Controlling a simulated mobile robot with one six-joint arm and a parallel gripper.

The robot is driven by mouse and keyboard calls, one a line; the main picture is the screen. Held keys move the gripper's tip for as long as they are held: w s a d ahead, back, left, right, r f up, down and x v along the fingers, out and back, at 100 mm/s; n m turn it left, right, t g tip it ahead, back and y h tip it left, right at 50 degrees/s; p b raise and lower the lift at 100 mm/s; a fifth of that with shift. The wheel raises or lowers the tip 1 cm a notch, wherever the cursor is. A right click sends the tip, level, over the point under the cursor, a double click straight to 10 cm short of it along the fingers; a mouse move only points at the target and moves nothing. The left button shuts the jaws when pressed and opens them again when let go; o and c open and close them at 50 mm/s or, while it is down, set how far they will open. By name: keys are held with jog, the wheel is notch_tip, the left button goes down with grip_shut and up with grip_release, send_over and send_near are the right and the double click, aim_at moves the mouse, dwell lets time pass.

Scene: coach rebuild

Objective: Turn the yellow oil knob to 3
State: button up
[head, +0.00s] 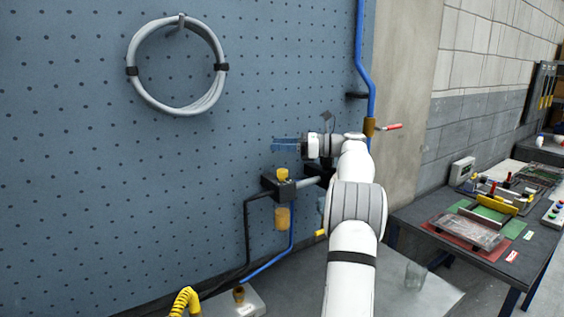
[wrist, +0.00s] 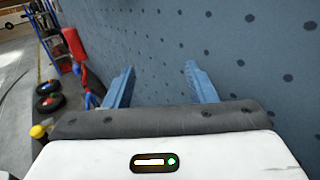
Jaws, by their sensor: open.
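The yellow oil knob (head: 282,174) sits on top of a small black block on the blue perforated wall in the head view. An amber bowl (head: 282,218) hangs below the block. Any number marks on the knob are too small to read. My gripper (head: 276,145) is just above the knob in the picture, pointing left, with its blue fingers apart and empty. In the wrist view the two blue fingers of my gripper (wrist: 158,85) are spread in front of the wall. A yellow round thing (wrist: 38,131) shows at the left there; I cannot tell if it is the knob.
A blue pipe with a red-handled valve (head: 390,127) runs down the wall right of my arm. A grey hose coil (head: 178,108) hangs upper left. A cluttered workbench (head: 400,216) stands at right. A yellow coiled hose (head: 186,300) is at the bottom.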

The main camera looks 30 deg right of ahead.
jog(key=shift+r, duration=0.65)
